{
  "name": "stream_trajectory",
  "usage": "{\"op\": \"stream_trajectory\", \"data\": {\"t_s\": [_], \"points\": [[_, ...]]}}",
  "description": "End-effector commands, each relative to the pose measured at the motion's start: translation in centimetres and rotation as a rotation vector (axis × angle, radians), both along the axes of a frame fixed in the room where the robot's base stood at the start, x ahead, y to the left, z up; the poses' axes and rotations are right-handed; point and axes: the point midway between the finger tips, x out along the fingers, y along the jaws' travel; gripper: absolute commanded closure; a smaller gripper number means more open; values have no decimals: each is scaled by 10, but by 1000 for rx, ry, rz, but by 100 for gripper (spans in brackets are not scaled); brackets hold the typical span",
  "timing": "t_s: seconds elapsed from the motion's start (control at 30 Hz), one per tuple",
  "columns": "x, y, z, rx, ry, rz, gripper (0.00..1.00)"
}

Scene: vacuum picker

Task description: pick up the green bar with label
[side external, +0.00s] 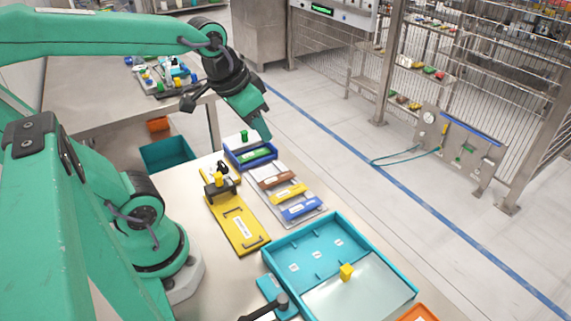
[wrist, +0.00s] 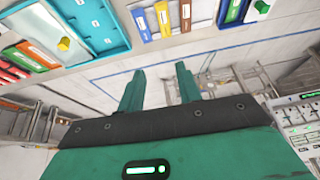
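The green bar with a white label (side external: 255,154) lies in a small blue tray (side external: 236,163) at the far end of the work table. In the wrist view the green bar (wrist: 233,10) shows at the top edge, partly cut off. My gripper (side external: 262,132) hangs above and just beyond the blue tray, tilted, in the side view. In the wrist view my gripper's two green fingers (wrist: 160,85) are apart with nothing between them, pointing past the table edge.
Brown, yellow and blue labelled bars (side external: 287,194) lie on a grey plate beside the tray. A yellow plate with handles (side external: 237,224) and a large teal tray (side external: 398,291) are nearer. Open floor lies beyond the table.

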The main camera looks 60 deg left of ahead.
Motion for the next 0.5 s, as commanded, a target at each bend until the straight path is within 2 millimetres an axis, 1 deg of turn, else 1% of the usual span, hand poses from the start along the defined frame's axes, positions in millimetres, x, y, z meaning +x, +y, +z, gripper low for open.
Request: {"op": "stream_trajectory", "data": {"t_s": [0.1,0.27,0.5], "points": [[17,16,-5,13,46,9,65],[37,40,-15,26,101,13,65],[64,80,-36,32,183,15,65]]}}
